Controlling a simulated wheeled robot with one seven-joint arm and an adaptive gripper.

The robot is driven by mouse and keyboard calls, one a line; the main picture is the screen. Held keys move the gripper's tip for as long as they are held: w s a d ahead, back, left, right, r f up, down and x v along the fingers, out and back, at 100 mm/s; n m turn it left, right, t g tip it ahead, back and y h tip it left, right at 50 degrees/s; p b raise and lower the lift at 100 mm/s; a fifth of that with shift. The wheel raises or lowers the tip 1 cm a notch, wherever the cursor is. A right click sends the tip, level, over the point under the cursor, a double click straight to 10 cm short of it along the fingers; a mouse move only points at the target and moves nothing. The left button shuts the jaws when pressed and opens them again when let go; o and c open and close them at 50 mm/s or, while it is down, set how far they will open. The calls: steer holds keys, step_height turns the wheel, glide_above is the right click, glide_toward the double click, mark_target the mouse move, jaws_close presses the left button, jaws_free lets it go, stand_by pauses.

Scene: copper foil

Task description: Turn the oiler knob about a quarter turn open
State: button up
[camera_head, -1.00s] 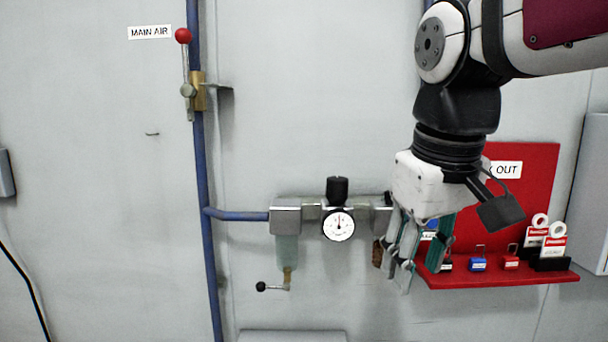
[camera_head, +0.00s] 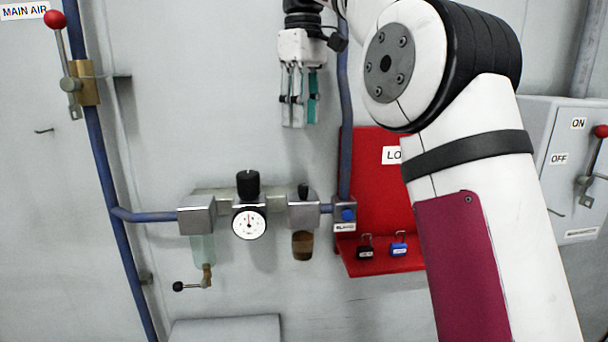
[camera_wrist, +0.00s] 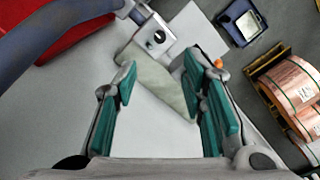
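The oiler is the right-hand unit of the air row. Its small black knob (camera_head: 303,190) stands on top of a metal block (camera_head: 303,211), with a brown bowl (camera_head: 303,246) below. My gripper (camera_head: 294,124) hangs fingers down above the knob in the head view, clearly apart from it. In the wrist view my gripper (camera_wrist: 160,72) has its teal-padded fingers spread with nothing held. A metal block with a dark round top (camera_wrist: 159,37) shows beyond the fingertips; I cannot tell for sure whether it is the oiler.
The regulator's black knob (camera_head: 248,184) and gauge (camera_head: 249,223) are left of the oiler. A blue pipe (camera_head: 345,110) rises close at its right, beside the red lockout board (camera_head: 375,180). Copper coils (camera_wrist: 292,90) lie at right in the wrist view.

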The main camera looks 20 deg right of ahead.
mark_target(303, 185)
step_height(303, 185, down, 14)
steer(key=p, duration=0.2)
steer(key=shift+r+p, duration=0.15)
steer(key=shift+p, duration=0.25)
jaws_close()
